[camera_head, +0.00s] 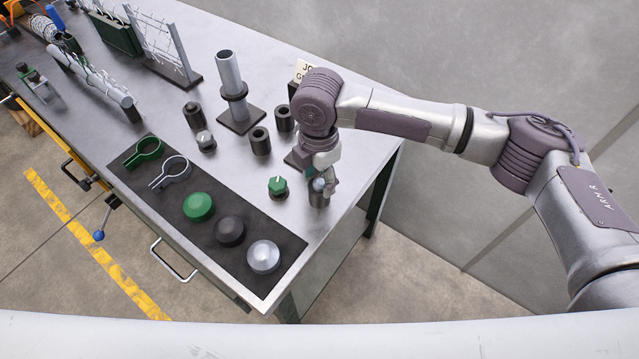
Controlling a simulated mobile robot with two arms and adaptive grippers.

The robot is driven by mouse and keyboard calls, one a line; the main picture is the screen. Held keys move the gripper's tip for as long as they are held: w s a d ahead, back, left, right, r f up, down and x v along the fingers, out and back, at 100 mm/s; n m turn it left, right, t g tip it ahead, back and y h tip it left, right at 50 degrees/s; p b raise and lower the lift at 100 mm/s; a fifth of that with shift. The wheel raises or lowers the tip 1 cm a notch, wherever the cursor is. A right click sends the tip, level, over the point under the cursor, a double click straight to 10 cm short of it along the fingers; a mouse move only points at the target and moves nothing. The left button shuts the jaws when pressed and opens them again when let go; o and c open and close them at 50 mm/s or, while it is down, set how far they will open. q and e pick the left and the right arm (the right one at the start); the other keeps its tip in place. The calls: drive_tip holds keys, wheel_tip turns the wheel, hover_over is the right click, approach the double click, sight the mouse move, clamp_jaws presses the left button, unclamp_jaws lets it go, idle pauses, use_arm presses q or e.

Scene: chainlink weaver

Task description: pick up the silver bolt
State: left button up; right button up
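A small bolt with a silver, faceted head (205,139) stands upright in a dark round base on the metal workbench. A similar bolt with a green head (278,186) stands nearer the bench's right end. My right gripper (319,188) points down at the right end of the bench, just right of the green bolt and well away from that silver bolt. A small pale, rounded thing and a dark cylindrical shape show at its fingertips. They are too small to tell apart from the fingers, so its opening is unclear. My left gripper is not in view.
Dark hollow cylinders (260,141) stand mid-bench beside a silver post on a square base (231,78). A dark mat (180,222) along the front holds two ring clamps and green, black and silver caps. A wire mesh panel (160,40) stands at the back.

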clamp_jaws()
drive_tip(key=shift+r, duration=0.15)
